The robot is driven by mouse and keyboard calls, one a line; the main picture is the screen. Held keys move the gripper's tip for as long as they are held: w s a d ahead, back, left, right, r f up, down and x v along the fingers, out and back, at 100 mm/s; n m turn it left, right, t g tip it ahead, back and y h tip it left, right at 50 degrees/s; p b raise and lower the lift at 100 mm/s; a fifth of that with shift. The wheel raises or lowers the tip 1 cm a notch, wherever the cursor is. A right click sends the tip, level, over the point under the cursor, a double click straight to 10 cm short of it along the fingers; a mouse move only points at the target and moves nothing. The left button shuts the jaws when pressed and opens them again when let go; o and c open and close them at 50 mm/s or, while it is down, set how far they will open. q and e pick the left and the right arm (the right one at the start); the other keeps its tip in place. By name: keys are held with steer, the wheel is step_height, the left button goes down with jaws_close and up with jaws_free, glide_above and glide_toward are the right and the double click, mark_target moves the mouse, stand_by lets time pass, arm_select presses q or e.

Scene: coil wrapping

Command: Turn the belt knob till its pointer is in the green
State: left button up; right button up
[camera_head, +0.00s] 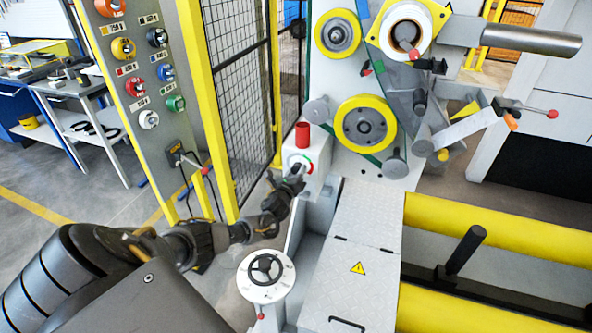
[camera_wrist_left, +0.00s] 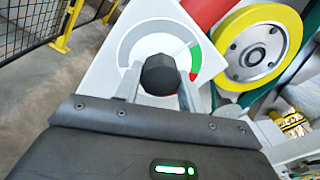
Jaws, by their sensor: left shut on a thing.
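The belt knob (camera_wrist_left: 160,74) is black and faceted, on the white face of a box (camera_head: 318,160). A round dial scale (camera_wrist_left: 140,38) surrounds it, mostly grey, with a green part (camera_wrist_left: 196,57) at the right and a small red part below that. My left gripper (camera_head: 297,173) reaches the box from the left. In the left wrist view its two fingers stand on either side of the knob, shut on it. I cannot make out the knob's pointer. In the head view the gripper partly covers the knob and dial. My right gripper is not in view.
A red cylinder (camera_head: 302,133) stands on the box. Yellow-rimmed wheels (camera_head: 365,124) are behind it. A handwheel (camera_head: 265,268) stands below my left forearm. A mesh fence (camera_head: 240,80) and a panel of coloured knobs (camera_head: 140,75) are at the left.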

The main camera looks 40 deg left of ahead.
arm_select(q)
steer(key=m+p, duration=0.1)
steer(key=m, duration=0.3)
steer(key=shift+m+p, duration=0.3)
steer(key=shift+m, duration=0.1)
steer(key=shift+f+m, duration=0.1)
steer(key=shift+m, duration=0.6)
steer(key=shift+s, duration=0.1)
steer(key=o, duration=1)
steer(key=p+v, duration=0.1)
steer(key=v, duration=0.9)
steer(key=shift+s+d, duration=0.15)
steer(key=shift+s, duration=0.2)
steer(key=shift+d, duration=0.1)
